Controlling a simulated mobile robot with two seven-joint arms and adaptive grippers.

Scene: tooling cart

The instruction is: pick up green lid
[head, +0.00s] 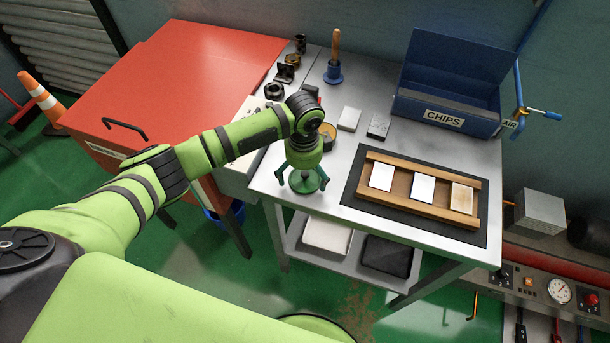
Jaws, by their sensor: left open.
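The green lid (304,183) is a round, dark green disc near the front left corner of the grey metal table (318,213). My left gripper (303,184) points down over the lid. Its teal fingers are spread to either side of the lid, and the jaws are open. I cannot tell whether the fingers touch the lid. The gripper hides part of the lid's top. My right gripper is not in view.
A wooden tray (407,206) with several plates lies on a black mat to the right. A blue CHIPS bin (445,120) stands behind it. A round tin, small blocks (349,118) and a blue brush holder (333,76) stand behind the gripper. A red cabinet (190,80) is left.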

